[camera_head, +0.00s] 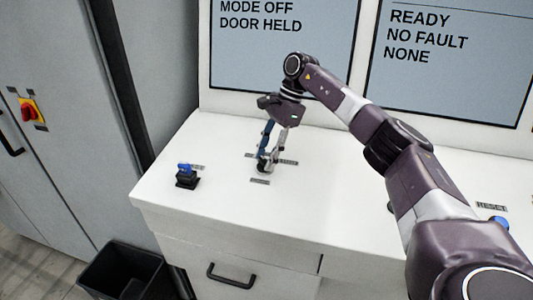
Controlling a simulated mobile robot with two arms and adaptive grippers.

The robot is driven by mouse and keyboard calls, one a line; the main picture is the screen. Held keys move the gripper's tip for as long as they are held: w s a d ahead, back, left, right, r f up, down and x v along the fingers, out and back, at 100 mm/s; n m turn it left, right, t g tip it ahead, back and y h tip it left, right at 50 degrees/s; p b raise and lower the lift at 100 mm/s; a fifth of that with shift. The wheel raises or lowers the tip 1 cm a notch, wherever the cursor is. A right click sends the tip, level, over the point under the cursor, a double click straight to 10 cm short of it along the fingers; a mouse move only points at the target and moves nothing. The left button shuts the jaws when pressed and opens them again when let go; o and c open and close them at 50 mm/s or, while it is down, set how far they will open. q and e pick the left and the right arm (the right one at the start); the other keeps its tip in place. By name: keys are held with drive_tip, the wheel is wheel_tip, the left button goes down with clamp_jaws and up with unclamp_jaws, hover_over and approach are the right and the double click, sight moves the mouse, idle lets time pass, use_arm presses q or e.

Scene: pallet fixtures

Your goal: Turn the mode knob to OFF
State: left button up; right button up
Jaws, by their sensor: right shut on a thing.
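The mode knob (263,170) is a small dark knob on the white console top, with small labels around it on several sides. My right gripper (266,163) reaches down onto it from above and is shut on it. The fingers cover most of the knob, so its pointer direction is hidden. The left screen (283,45) behind it reads "MODE OFF" and "DOOR HELD". My left gripper is not in view.
A blue-topped switch on a black base (187,178) stands left of the knob. A blue button (499,222) is at the right by a label. The right screen (445,60) reads "READY", "NO FAULT", "NONE". A red switch (29,112) is on the grey cabinet. A black bin (122,272) stands below.

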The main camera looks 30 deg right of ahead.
drive_tip(key=shift+w+r, duration=0.1)
drive_tip(key=shift+r, duration=0.05)
idle(0.4)
drive_tip(key=o, duration=1.2)
drive_tip(key=shift+c, duration=0.2)
drive_tip(key=v, duration=1.2)
